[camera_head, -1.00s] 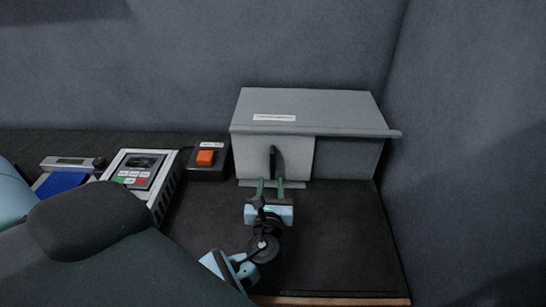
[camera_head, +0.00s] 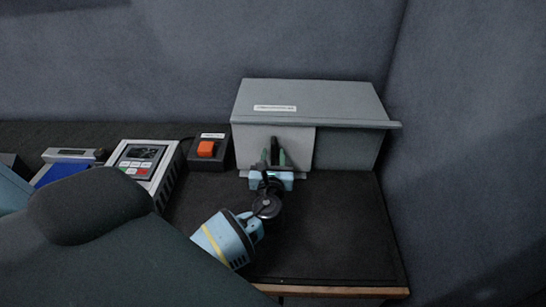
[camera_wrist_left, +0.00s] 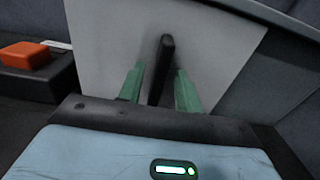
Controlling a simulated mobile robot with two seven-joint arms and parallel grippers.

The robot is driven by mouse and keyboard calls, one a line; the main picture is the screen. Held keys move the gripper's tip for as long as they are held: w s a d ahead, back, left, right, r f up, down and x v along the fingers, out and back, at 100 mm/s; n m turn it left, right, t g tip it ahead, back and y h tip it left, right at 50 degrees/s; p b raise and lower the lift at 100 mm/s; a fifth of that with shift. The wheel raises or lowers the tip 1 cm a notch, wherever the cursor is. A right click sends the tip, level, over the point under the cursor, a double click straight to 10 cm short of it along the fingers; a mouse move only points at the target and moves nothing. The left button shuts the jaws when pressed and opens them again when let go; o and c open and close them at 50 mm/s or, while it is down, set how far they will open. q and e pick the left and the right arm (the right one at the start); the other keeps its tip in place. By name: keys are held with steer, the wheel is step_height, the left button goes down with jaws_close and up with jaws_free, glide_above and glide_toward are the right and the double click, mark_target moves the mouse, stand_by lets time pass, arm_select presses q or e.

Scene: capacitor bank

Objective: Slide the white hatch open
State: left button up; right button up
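The white hatch (camera_head: 299,145) is a pale panel on the front left of a grey box (camera_head: 350,147), with a dark upright handle (camera_head: 274,146) on it. In the left wrist view the hatch (camera_wrist_left: 215,50) fills the middle, and its handle (camera_wrist_left: 161,68) stands between the two green fingers. My left gripper (camera_head: 274,157) is open around the handle, with a gap on each side in the left wrist view (camera_wrist_left: 160,88). Whether the fingertips touch the hatch face I cannot tell. My right gripper is not in view.
Left of the box stand a dark unit with an orange button (camera_head: 206,149) and a grey keypad device (camera_head: 144,162), with a blue item (camera_head: 60,172) further left. The dark tabletop (camera_head: 340,235) is clear in front and right of the box. A wall rises close on the right.

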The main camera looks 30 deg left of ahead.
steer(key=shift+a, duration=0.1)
arm_select(q)
jaws_close()
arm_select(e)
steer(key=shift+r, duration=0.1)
